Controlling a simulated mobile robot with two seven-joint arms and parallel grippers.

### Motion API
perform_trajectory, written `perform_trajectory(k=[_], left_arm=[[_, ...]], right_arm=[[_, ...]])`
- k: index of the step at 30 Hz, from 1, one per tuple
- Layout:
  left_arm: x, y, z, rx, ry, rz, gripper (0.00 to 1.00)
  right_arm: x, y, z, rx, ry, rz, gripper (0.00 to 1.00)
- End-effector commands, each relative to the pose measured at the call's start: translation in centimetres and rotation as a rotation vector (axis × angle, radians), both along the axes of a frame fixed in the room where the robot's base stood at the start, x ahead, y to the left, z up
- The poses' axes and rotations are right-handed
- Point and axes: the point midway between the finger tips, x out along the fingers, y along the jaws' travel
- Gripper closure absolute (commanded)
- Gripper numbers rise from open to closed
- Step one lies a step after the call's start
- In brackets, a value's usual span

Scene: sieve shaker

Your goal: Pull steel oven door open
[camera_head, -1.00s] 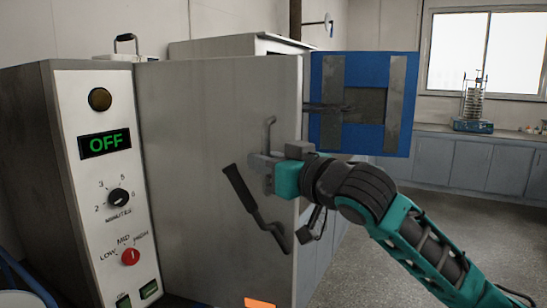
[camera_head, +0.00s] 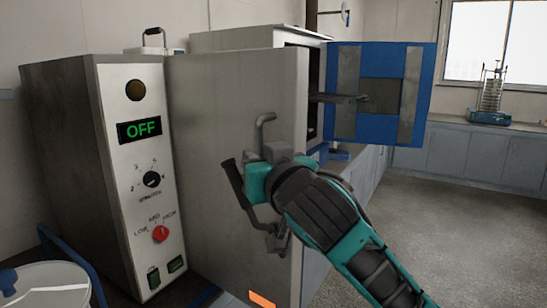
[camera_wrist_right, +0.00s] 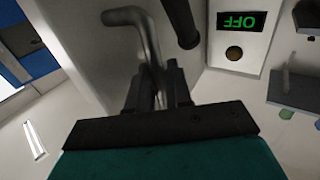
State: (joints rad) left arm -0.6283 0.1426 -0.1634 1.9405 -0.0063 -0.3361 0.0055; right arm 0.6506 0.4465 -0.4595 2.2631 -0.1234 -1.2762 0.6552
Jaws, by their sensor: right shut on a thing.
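The steel oven door (camera_head: 215,100) is a tall grey panel in the middle of the head view. The gripper and arm hide the handle's lower part. My left gripper is not in view.
A control panel (camera_head: 140,220) reading OFF, with knobs, stands left of the door. A black lever (camera_head: 234,188) sits beside my gripper. A blue square panel (camera_head: 345,130) with grey strips stands behind right. A white round container (camera_head: 45,280) is at lower left. Floor at right is clear.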

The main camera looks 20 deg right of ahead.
Motion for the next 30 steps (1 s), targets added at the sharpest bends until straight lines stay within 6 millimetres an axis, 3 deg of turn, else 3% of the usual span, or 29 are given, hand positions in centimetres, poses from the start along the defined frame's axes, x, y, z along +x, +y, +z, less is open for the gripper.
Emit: perform_trajectory(k=[13,14,19,30], left_arm=[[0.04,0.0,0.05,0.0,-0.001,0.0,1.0],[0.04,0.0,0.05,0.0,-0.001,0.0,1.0],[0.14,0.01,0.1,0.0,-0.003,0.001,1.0],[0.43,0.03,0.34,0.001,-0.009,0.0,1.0]], right_arm=[[0.08,0.24,0.03,0.0,-0.001,-0.003,1.0],[0.08,0.24,0.03,0.0,-0.001,-0.003,0.79],[0.07,0.23,0.02,0.0,0.0,-0.003,0.63],[0.19,0.19,0.0,0.0,0.001,-0.003,0.63]])
